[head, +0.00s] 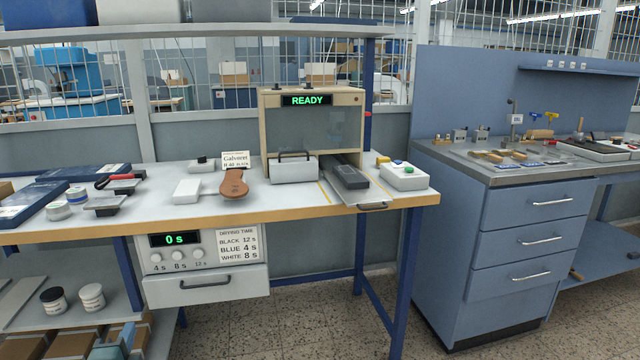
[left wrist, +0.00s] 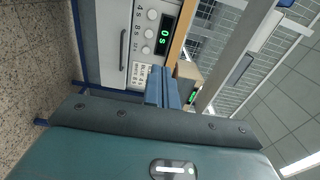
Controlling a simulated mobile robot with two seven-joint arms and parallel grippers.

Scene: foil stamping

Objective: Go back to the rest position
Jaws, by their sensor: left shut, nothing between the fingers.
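My left gripper (head: 124,333) shows at the bottom left edge of the head view, low in front of the bench's lower shelf. Its blue fingers (left wrist: 162,82) are together in the left wrist view, with nothing between them. It is clear of the objects on the bench. My right gripper is not in view. The stamping press (head: 312,128) stands on the bench (head: 285,210) and its display reads READY. A dark block (head: 346,176) lies on the press's slide. A brown leather piece (head: 234,184) lies left of the press, by a card.
A drying timer (head: 177,240) reads 0 s under the bench top, above a drawer (head: 205,285). A button box (head: 404,176) is right of the press. Two jars (head: 91,297) stand on the lower shelf. A blue cabinet (head: 500,240) stands at right. The floor between is clear.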

